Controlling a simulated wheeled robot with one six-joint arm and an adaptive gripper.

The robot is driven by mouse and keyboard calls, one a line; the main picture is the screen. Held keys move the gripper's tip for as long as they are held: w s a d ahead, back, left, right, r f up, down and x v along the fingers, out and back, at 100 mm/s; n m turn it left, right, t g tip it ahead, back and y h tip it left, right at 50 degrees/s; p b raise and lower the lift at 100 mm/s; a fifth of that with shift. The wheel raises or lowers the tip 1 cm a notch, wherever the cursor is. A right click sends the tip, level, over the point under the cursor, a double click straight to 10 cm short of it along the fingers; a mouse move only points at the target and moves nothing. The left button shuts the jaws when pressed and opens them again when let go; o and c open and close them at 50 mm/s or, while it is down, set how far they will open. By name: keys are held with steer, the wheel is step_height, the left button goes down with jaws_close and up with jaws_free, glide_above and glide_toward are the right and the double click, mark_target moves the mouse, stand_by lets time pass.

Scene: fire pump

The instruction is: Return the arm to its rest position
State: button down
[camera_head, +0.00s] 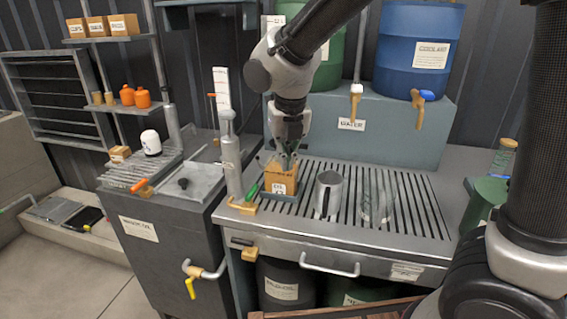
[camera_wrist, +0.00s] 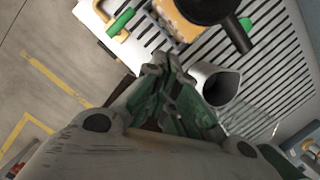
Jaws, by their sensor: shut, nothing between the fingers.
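My arm reaches down from the top of the head view. I cannot tell whether the fingertips touch the box. In the wrist view my gripper (camera_wrist: 160,65) shows its fingertips together, with the slats and a metal mug (camera_wrist: 215,82) beyond them. The mug (camera_head: 327,193) stands to the right of the box in the head view.
A clear glass jug (camera_head: 376,200) stands right of the mug. A metal hand pump (camera_head: 230,160) rises left of the box. Blue (camera_head: 418,50) and green drums stand behind on a raised grey ledge with taps. The right front of the worktop (camera_head: 415,235) is clear.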

steer(key=s+d+r+n, duration=0.2)
steer(key=s+d+n, duration=0.4)
steer(key=d+n, duration=0.4)
steer(key=s+d+r+n+t, duration=0.1)
steer(key=s+d+r+n, duration=0.2)
steer(key=s+d+n, duration=0.3)
steer(key=s+d+r+n, duration=0.3)
steer(key=s+d+n, duration=0.3)
steer(key=d+n, duration=0.8)
steer(key=n, duration=0.3)
steer(key=shift+s+d+n+t, duration=0.2)
steer(key=shift+s+n+t, duration=0.05)
steer(key=shift+n+t, duration=0.15)
